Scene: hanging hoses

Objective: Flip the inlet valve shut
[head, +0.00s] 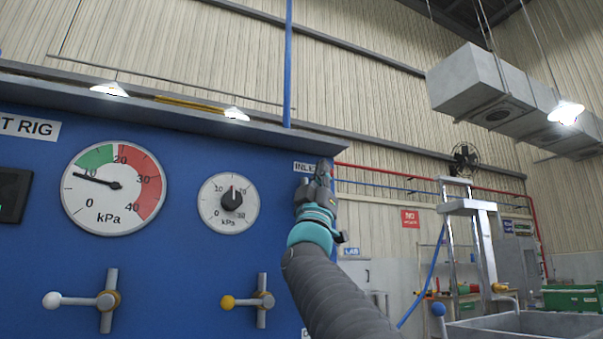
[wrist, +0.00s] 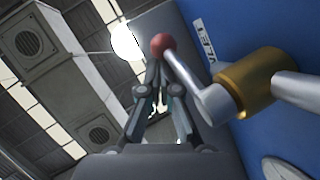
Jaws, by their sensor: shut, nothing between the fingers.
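In the wrist view the inlet valve has a brass collar (wrist: 245,82), grey metal parts and a thin lever (wrist: 183,70) ending in a red ball (wrist: 162,44). The lever slants up and left from the valve. My gripper (wrist: 157,68) is shut and empty. Its fingertips are just below the red ball; I cannot tell whether they touch. In the head view my gripper (head: 322,172) is raised before the blue panel's right edge, by the partly covered inlet label (head: 304,168). The inlet valve is hidden there behind my arm.
The blue panel (head: 170,240) carries a large gauge (head: 113,188), a small dial (head: 229,202), a white-knobbed valve (head: 52,300) and a yellow-knobbed valve (head: 228,302). A grey ledge (head: 180,113) juts out above. A metal sink (head: 530,322) stands at right.

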